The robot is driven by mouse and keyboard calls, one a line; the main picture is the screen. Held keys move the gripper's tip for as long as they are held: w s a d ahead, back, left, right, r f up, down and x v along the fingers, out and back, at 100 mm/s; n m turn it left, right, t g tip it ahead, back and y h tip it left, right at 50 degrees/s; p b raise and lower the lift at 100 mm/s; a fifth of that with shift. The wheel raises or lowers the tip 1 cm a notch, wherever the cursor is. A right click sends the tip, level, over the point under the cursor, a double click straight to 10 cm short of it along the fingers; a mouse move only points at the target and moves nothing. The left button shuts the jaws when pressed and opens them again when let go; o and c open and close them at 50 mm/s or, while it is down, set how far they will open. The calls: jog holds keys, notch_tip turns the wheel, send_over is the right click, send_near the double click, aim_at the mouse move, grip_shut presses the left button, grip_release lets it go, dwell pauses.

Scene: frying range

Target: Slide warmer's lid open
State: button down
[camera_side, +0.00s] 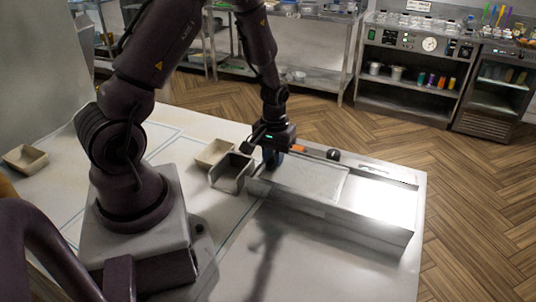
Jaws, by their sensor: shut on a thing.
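The warmer (350,226) is a long low metal box on the right part of the white worktop. Its lid (305,178) is a flat grey panel over the left part of the top. The right part of the top shows a bright, shiny surface (385,203). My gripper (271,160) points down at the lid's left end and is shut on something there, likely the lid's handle.
A dark open bin (232,173) and a beige tray (214,153) stand close left of the warmer. Another beige tray (25,158) lies at far left. A black knob (333,155) sits at the warmer's back edge. The worktop in front (330,265) is clear.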

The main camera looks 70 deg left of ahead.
aim_at(334, 182)
jog(key=w+d, duration=1.1)
jog(key=shift+w+d, duration=0.1)
jog(key=shift+d, duration=0.05)
jog(key=c, duration=1)
grip_release()
jog(key=shift+c, duration=0.2)
notch_tip(334, 182, up, 13)
